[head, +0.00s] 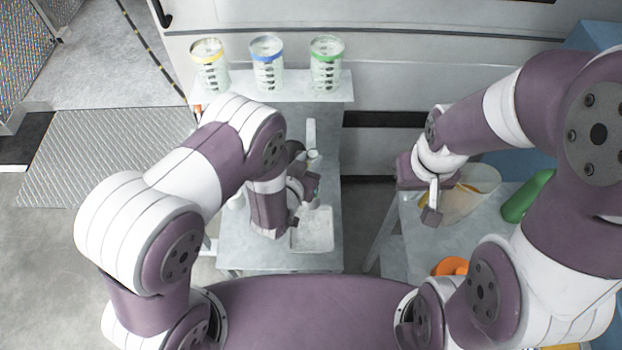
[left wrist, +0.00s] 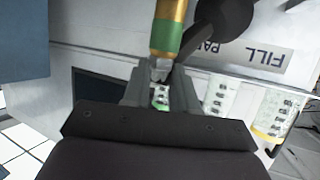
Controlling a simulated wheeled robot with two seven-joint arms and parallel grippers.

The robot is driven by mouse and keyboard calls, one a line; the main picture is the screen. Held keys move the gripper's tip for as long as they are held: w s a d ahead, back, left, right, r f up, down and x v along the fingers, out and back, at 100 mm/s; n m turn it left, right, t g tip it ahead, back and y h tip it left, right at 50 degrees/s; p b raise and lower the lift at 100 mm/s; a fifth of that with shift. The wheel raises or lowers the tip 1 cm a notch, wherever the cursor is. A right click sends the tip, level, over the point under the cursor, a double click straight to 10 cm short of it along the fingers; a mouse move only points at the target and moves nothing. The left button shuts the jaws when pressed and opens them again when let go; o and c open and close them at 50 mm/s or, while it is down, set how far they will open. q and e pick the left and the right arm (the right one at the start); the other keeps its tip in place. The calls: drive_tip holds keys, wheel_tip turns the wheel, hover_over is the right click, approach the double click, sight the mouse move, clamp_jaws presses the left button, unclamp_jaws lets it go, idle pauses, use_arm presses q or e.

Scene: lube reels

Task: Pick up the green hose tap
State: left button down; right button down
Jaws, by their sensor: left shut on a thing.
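The green hose tap (left wrist: 168,38) shows in the left wrist view as a brass-coloured piece with a green band and a grey metal lower end. My left gripper (left wrist: 162,85) is shut on that lower end, with a finger on each side. In the head view my left gripper (head: 303,190) is over the grey table, just behind the white tray; the tap cannot be made out there, with my arm in front. My right gripper (head: 432,205) is over the right-hand table beside a clear vessel; whether its jaws are open is unclear.
Three clear containers with yellow (head: 209,62), blue (head: 267,62) and green (head: 326,62) bands stand on the back shelf. A white tray (head: 313,238) lies on the grey table (head: 255,263). A green bottle (head: 527,197) and an orange item (head: 449,266) are at right.

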use_arm(q)
drive_tip(key=shift+s+a+f, duration=0.15)
drive_tip(key=shift+s+f, duration=0.1)
drive_tip(key=shift+f, duration=0.15)
wheel_tip(320, 180, up, 11)
drive_tip(key=shift+w+f, duration=0.2)
drive_tip(key=shift+w, duration=0.15)
